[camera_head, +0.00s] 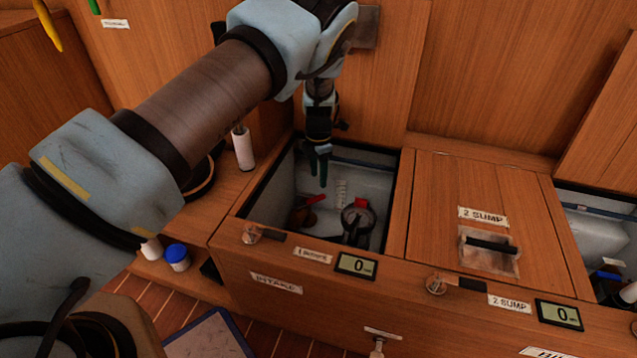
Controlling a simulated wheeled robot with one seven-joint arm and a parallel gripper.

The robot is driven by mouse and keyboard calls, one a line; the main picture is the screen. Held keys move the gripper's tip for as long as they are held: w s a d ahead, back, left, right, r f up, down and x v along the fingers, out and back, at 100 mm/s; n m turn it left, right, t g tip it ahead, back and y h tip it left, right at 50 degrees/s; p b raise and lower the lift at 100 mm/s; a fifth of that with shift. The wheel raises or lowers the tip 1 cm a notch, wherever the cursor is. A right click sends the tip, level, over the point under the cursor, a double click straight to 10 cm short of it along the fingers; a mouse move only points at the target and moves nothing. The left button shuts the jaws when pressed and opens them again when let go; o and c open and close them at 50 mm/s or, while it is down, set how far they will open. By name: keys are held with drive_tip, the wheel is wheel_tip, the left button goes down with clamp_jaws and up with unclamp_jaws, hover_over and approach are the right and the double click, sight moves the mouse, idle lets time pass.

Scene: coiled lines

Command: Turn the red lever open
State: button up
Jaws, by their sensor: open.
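An open bin (281,190) in the wooden bench has pale inner walls. In it, a grey round fitting (357,221) has a small red part (361,203) at its top. To its left, a brownish fitting (302,216) carries another red, lever-like piece (316,198). I cannot tell for sure which red piece is the lever, nor how it is turned.
A closed wooden lid marked "2 SUMP" (480,240) lies right of the bin. Another open bin (597,235) is at the far right. A white cylinder (243,148) stands on the left ledge. A blue-capped jar (177,257) stands lower left. The bin's rim surrounds my gripper.

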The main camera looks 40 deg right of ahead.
drive_tip(key=shift+r, duration=1.65)
drive_tip(key=shift+c, duration=0.2)
